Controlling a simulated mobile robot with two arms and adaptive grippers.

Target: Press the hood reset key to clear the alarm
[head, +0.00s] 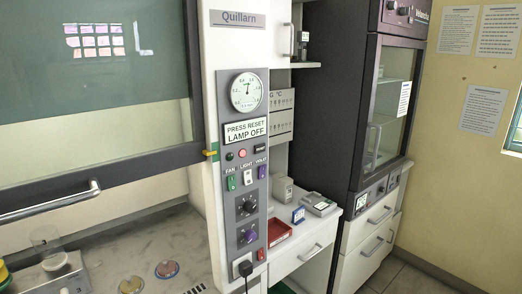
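The hood control panel (243,195) stands upright on the white column in the middle of the head view. I cannot tell for certain which of these is the reset key, or whether the red one is lit. Neither of my grippers is in view, and nothing covers the panel.
Under these sit three rocker switches (247,178), two knobs (247,207) and a plug (243,268). The hood sash handle (50,203) juts out at left. A drawer unit with a red tray (279,231) and a dark incubator (385,110) stand right.

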